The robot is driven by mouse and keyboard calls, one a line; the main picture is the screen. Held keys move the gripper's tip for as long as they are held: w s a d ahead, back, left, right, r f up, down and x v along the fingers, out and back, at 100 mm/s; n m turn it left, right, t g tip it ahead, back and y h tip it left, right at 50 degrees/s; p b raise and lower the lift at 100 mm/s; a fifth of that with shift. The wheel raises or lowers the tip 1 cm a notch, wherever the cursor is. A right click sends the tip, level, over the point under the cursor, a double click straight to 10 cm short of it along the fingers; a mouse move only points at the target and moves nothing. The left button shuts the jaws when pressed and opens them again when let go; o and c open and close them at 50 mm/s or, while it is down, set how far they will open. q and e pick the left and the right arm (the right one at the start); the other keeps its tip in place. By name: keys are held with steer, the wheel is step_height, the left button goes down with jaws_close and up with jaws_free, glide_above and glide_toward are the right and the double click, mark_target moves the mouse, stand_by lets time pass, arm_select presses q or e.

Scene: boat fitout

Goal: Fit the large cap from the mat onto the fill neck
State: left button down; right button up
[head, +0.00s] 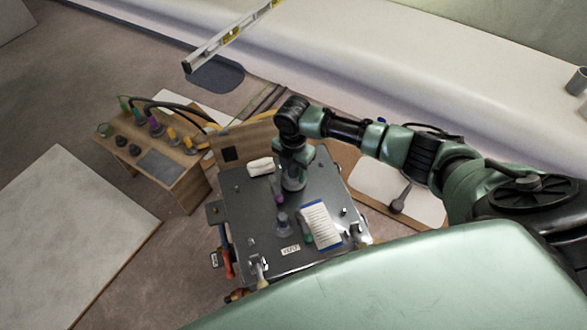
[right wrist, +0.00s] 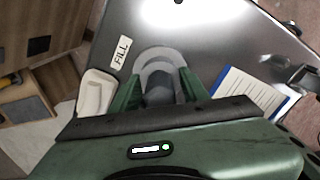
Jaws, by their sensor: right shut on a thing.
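My right gripper (right wrist: 160,88) is shut on a dark grey round piece, which I take to be the large cap (right wrist: 160,92). It is over a lighter grey round fitting (right wrist: 158,57) beside the FILL label (right wrist: 121,52), which looks like the fill neck. The fingers and cap hide most of the neck, so I cannot tell whether the cap touches or sits on it. In the head view my right gripper (head: 292,174) points down over the dark panel (head: 245,205). My left gripper is not in view.
A white cloth-like item (head: 260,166), a blue-edged paper sheet (head: 321,224) and a grey fitting (head: 283,223) are on the panel. A wooden bench (head: 185,192) at left carries a dark mat (head: 160,163) and several coloured fittings. A spirit level (head: 232,36) lies beyond.

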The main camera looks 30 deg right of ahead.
stand_by(0.3)
steer(key=o, duration=2.1)
step_height(320, 180, up, 8)
steer(key=p, duration=0.8)
steer(key=shift+r+p, duration=0.25)
steer(key=shift+p, duration=0.1)
steer(key=shift+f, duration=0.1)
